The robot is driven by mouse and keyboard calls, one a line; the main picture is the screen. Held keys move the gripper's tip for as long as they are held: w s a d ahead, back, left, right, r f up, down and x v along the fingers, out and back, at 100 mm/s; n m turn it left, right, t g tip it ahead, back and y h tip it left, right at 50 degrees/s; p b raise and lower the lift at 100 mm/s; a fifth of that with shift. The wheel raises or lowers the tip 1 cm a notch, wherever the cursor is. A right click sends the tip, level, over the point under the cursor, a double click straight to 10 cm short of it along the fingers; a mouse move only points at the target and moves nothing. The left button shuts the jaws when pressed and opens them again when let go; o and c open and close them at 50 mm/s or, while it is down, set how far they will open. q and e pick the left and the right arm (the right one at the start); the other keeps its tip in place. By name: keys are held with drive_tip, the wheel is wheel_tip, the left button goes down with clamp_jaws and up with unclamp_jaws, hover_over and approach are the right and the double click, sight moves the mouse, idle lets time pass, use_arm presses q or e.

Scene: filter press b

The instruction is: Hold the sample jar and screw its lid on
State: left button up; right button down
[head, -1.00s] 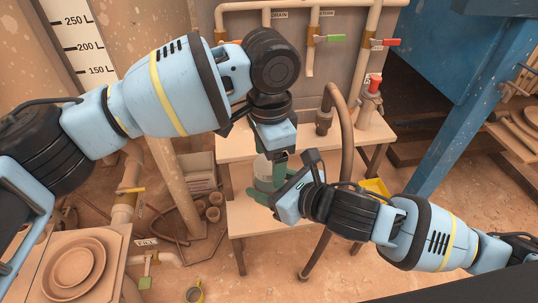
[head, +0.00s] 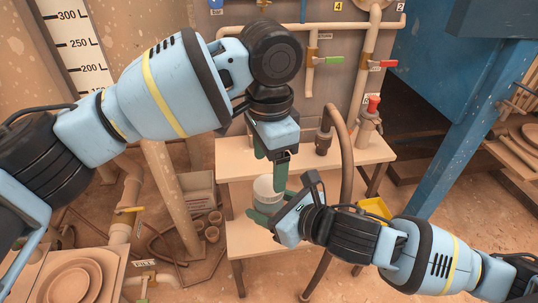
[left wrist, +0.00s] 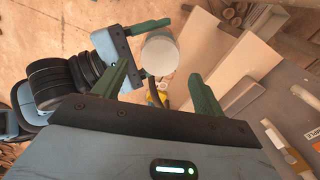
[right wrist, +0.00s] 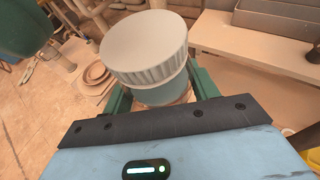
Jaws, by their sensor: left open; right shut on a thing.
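The sample jar (right wrist: 165,92) is upright or nearly so, with its pale ribbed lid (right wrist: 145,45) on top. The lid looks slightly tilted in the right wrist view; how far it is threaded cannot be told. My right gripper (head: 264,216) is shut around the jar's body below the lid. My left gripper (head: 270,165) is open above the jar. In the left wrist view, the lid's round top (left wrist: 160,54) shows between and beyond the tips of my spread left fingers, apparently untouched. Most of the jar's body is hidden by my right gripper and the lid.
A pale bench (head: 345,158) stands behind the grippers, with a bent brown hose (head: 347,160) close by. A yellow container (head: 376,208) is behind my right wrist. A blue post (head: 440,150) stands at right.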

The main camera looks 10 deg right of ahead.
sight(269, 185)
use_arm(q)
drive_tip(key=n, duration=0.1)
drive_tip(key=r+n, duration=0.1)
drive_tip(key=n, duration=0.3)
drive_tip(key=shift+r, duration=0.35)
drive_tip(key=n, duration=0.2)
drive_tip(key=r+n, duration=0.1)
drive_tip(key=n, duration=0.3)
drive_tip(key=shift+r, duration=0.35)
drive_tip(key=shift+f, duration=4)
drive_tip(key=shift+c, duration=0.4)
drive_tip(key=c, duration=0.9)
drive_tip(key=o, duration=1.1)
